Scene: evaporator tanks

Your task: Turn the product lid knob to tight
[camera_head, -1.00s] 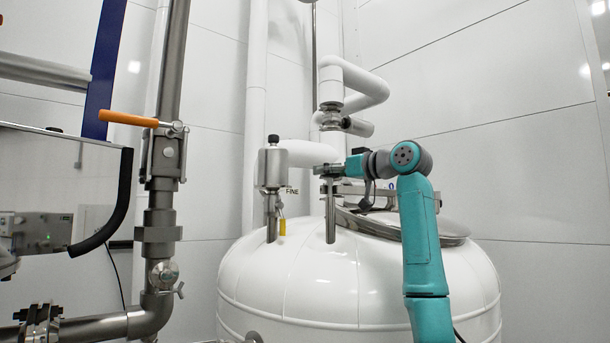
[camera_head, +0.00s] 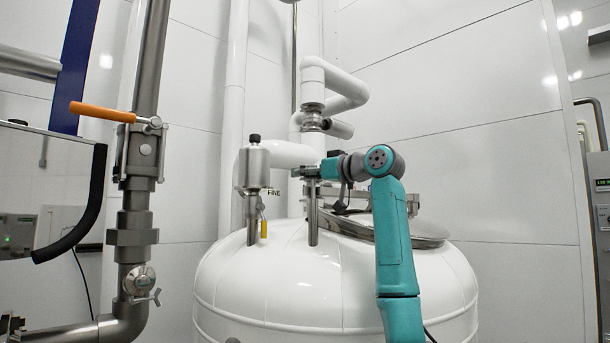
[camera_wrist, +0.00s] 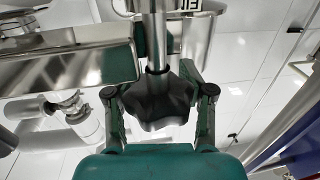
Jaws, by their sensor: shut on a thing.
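The product lid knob (camera_wrist: 160,108) is a dark, lobed hand knob on a metal rod, seen close up in the wrist view. My gripper (camera_wrist: 172,55) has its fingers on either side of the knob and is shut on it. Exactly where the pads touch is partly hidden. In the body camera view my gripper (camera_head: 310,171) is at the left side of the round metal lid (camera_head: 405,232) on top of the white tank (camera_head: 335,285).
A metal canister with a black cap (camera_head: 254,165) stands on the tank left of my gripper. White pipework (camera_head: 335,85) rises behind it. A steel pipe with an orange-handled valve (camera_head: 135,155) runs up at the left. A grey cabinet (camera_head: 600,220) is at the right edge.

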